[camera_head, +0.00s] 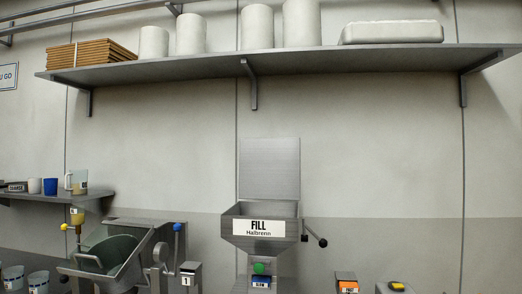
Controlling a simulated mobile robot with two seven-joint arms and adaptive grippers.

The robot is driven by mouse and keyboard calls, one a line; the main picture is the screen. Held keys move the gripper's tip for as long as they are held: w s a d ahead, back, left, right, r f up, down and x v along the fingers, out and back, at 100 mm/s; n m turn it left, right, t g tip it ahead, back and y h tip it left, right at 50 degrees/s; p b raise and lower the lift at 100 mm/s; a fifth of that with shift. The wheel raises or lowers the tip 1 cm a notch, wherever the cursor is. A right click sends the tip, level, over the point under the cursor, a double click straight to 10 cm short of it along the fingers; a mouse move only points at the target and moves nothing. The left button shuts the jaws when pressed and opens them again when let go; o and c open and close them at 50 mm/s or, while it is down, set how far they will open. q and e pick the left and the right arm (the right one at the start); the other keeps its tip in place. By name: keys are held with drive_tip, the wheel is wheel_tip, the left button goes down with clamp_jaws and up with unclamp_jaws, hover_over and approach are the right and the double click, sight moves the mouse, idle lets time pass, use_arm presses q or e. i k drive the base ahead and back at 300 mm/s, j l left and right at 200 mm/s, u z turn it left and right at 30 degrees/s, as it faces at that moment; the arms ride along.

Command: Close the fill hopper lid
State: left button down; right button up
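The fill hopper (228,228) is a grey metal bin with a white "FILL" label, standing right of centre and low in the head view. Its lid (270,165) is a flat grey plate standing upright at the back of the hopper, so the hopper is open. A lever with a black knob (322,242) sticks out from the hopper's right side. Neither of my grippers shows in this view.
A tilted metal tray machine (110,262) with yellow and blue knobs stands left of the hopper. A small orange-topped box (346,281) and a yellow-button box (396,286) stand right. A loaded wall shelf (300,62) runs above; the wall between is clear.

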sight(270, 167)
drive_tip(key=j+z, duration=0.15)
drive_tip(key=z, duration=0.75)
drive_tip(key=j+z, duration=0.4)
drive_tip(key=k+j+z, duration=0.1)
drive_tip(key=j+z, duration=0.25)
drive_tip(key=j, duration=0.15)
drive_tip(key=k+j+z, duration=0.1)
drive_tip(key=j, duration=0.2)
drive_tip(key=k+j+z, duration=0.1)
drive_tip(key=j, duration=0.2)
drive_tip(key=k+j+z, duration=0.1)
drive_tip(key=j, duration=0.2)
